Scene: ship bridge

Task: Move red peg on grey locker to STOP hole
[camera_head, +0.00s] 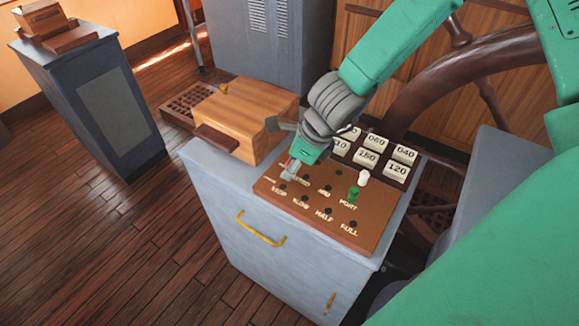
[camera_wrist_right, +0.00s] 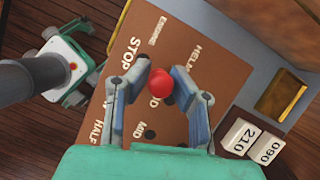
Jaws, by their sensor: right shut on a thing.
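The grey locker (camera_head: 225,245) carries a brown peg board (camera_head: 345,236) with labelled holes. My right gripper (camera_head: 291,172) is low over the board's left part, near the STOP label (camera_head: 279,189). In the right wrist view my right gripper (camera_wrist_right: 162,75) is shut on the red peg (camera_wrist_right: 160,84), whose round head shows between the fingertips. The STOP label (camera_wrist_right: 131,54) lies just left of the fingers there. The peg's lower end is hidden, so I cannot tell whether it is in a hole. My left gripper is not in view.
A green peg (camera_head: 353,194) and a white peg (camera_head: 363,177) stand at the board's right part. White number blocks (camera_head: 367,159) are behind it. A wooden box (camera_head: 243,118) sits at the locker's back left. A dark wheel (camera_head: 410,95) rises behind.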

